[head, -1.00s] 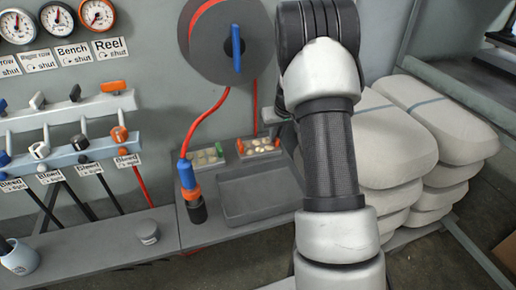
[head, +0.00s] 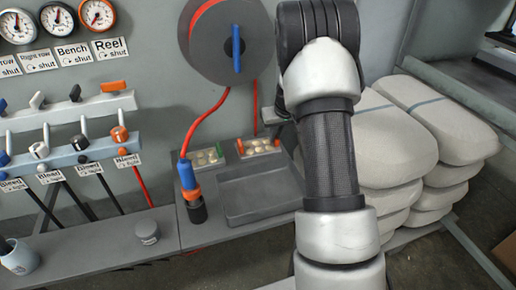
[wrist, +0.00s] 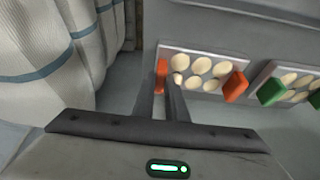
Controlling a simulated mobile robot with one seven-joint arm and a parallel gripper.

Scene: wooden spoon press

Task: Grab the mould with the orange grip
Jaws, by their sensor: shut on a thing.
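The mould with the orange grip (head: 258,148) is a small grey tray with several pale round cavities, on the bench below the hose reel. In the wrist view the mould (wrist: 203,71) has orange blocks at both ends. My gripper (wrist: 168,86) is shut on the left-hand orange grip (wrist: 161,74), whose edge shows beside the fingers. The fingers partly hide that end. In the head view my arm comes in from the right and hides much of the gripper. The mould still appears to sit on the bench.
A similar mould with green grips (head: 207,156) lies just beside it. A shallow grey tray (head: 245,213) stands in front. A red hose with a blue and orange nozzle (head: 187,178) hangs at the left. Stacked pale sacks (head: 440,140) stand close on the right.

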